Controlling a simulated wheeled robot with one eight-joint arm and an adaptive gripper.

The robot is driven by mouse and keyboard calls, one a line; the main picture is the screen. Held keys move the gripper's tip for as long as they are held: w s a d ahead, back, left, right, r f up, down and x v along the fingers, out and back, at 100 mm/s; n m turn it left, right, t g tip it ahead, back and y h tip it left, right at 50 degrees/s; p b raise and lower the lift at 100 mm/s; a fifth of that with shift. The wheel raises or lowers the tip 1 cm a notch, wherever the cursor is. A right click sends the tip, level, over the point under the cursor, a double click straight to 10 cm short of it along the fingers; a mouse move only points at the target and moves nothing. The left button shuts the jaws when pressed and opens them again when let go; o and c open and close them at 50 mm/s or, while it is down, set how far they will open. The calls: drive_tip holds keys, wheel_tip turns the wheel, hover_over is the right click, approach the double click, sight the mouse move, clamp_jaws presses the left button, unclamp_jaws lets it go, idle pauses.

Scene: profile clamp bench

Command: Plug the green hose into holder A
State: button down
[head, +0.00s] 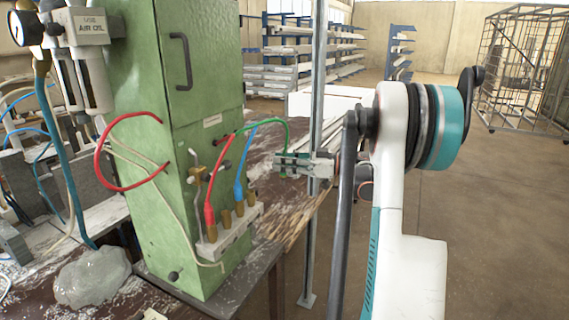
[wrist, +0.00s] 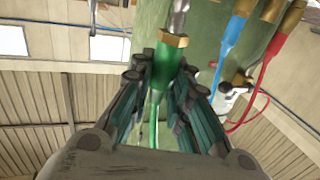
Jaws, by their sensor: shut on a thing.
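The green hose (head: 272,121) arcs out of the green cabinet and runs to my gripper (head: 292,164), right of the cabinet. In the wrist view my gripper (wrist: 166,82) is shut on the green plug body (wrist: 165,66). Its brass collar (wrist: 173,40) and metal tip stick out beyond the fingers. Several brass holders stand in a row on a pale block (head: 226,240) at the cabinet's lower front. A red hose (head: 209,203) and a blue hose (head: 239,182) end at two of them. I cannot read which holder is A. The plug is apart from the row.
The green cabinet (head: 178,75) stands on a cluttered bench. A looped red hose (head: 101,150) and a thin pale hose hang on it. A bent metal piece (head: 197,190) rises near the holders. A grey post (head: 316,95) stands behind my gripper.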

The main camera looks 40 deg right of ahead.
drive_tip(key=shift+w+a, duration=0.8)
drive_tip(key=shift+w, duration=1.4)
drive_tip(key=shift+w+a, duration=0.85)
drive_tip(key=shift+w, duration=1.4)
drive_tip(key=shift+w+a, duration=0.8)
drive_tip(key=shift+w, duration=1.4)
drive_tip(key=shift+f+b, duration=0.95)
drive_tip(key=shift+f, duration=0.05)
idle(0.3)
